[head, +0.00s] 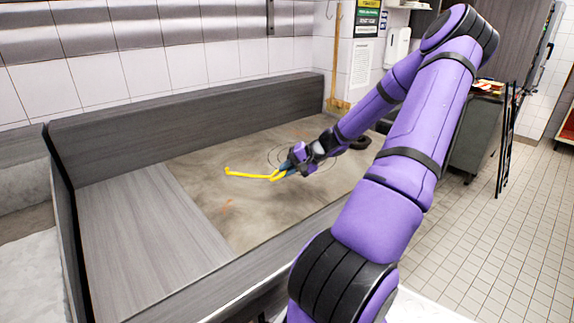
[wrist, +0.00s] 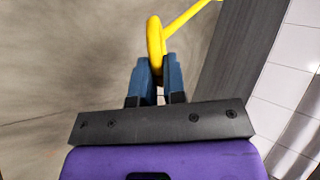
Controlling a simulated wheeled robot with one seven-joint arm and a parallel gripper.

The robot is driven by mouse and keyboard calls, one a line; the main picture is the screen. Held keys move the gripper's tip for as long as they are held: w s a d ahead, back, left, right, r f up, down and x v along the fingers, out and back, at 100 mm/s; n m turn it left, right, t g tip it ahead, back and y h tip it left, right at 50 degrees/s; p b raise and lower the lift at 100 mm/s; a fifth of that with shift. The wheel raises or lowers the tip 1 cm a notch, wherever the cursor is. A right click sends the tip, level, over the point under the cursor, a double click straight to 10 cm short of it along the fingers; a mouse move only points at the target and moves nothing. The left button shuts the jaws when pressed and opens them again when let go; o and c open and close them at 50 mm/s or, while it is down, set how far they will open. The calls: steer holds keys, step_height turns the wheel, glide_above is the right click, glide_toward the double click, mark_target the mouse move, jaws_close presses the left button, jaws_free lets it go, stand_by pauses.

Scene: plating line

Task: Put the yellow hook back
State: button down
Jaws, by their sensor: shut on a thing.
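The yellow hook (head: 250,175) is a thin rod with a small bent end at the left and a thicker loop at the right. My gripper (head: 286,168) is at the loop end, over the brown-grey surface inside the walled station. In the wrist view the hook's loop (wrist: 156,42) stands between the blue fingertips of my gripper (wrist: 158,75), which are shut on it. The rod runs up and to the right out of that view. Whether the hook touches the surface below is hard to tell.
The brown-grey surface (head: 215,200) has grey panel walls (head: 180,115) around it. A dark ring-shaped object (head: 360,142) lies near its right end. A wooden-handled tool (head: 336,60) stands at the back wall. A dark rack (head: 505,140) stands at right on the tiled floor.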

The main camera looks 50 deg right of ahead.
steer(key=shift+f, duration=4.25)
steer(key=c, duration=1.1)
jaws_free()
steer(key=shift+d, duration=0.1)
steer(key=v, duration=1)
steer(key=shift+s+r, duration=0.2)
steer(key=shift+s, duration=0.1)
steer(key=shift+d, duration=0.1)
